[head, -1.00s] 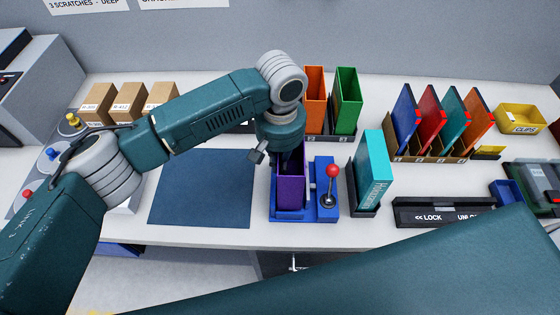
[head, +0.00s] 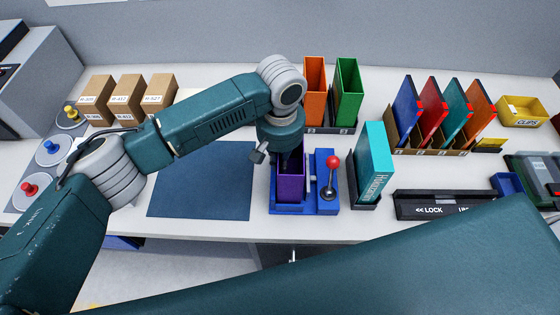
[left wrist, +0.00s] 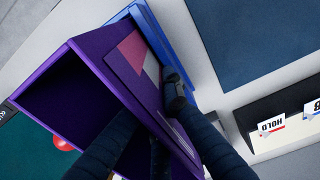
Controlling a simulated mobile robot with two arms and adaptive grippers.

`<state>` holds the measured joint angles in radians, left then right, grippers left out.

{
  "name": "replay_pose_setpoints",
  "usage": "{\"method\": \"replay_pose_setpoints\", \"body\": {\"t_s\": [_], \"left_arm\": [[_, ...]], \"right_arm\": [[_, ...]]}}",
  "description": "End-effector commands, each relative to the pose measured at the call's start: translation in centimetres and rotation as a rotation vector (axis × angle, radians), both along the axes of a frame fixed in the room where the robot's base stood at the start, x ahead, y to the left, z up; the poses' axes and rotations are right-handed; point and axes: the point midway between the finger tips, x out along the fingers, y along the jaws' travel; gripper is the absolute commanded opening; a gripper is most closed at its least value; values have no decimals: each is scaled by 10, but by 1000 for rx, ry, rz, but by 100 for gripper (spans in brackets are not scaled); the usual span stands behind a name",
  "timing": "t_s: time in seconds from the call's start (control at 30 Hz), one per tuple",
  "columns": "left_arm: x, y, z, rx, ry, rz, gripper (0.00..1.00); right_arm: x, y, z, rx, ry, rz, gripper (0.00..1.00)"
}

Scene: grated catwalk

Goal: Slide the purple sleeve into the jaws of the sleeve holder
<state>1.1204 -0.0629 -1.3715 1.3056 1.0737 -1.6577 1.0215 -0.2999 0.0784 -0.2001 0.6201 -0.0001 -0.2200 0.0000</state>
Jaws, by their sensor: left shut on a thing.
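The purple sleeve (head: 291,189) stands upright, open top up, at the blue sleeve holder (head: 328,207). Its lower end is within the left part of the holder in the head view; whether it is fully seated between the jaws I cannot tell. The holder has a lever with a red knob (head: 332,161) on its right. My left gripper (head: 292,160) is above, shut on the sleeve's wall. In the left wrist view, the sleeve (left wrist: 90,75) shows its open mouth, and my left gripper's fingers (left wrist: 150,108) straddle one wall. My right gripper is not in view.
A teal box file (head: 374,165) stands close right of the holder. Orange (head: 315,85) and green (head: 347,90) sleeves stand behind. A dark blue mat (head: 203,180) lies clear at left. A lock slider panel (head: 440,205) lies at right. My other arm crosses the foreground.

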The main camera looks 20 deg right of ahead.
Motion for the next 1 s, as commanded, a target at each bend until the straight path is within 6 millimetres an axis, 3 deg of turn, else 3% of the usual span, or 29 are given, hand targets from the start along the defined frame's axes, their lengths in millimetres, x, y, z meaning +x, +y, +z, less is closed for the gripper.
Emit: {"method": "replay_pose_setpoints", "body": {"t_s": [0.23,0.27,0.33,0.57,0.63,0.67,1.0], "left_arm": [[0,0,0,0,0,0,0],[0,0,0,0,0,0,12],[0,0,0,0,0,0,25],[0,0,0,0,0,0,28],[0,0,0,0,0,0,42],[0,0,0,0,0,0,43],[0,0,2,0,0,0,43]], "right_arm": [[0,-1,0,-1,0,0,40],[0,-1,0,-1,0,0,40],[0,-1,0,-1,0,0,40],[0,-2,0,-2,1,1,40],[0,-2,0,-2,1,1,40],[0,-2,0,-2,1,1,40],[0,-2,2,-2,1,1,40]]}}
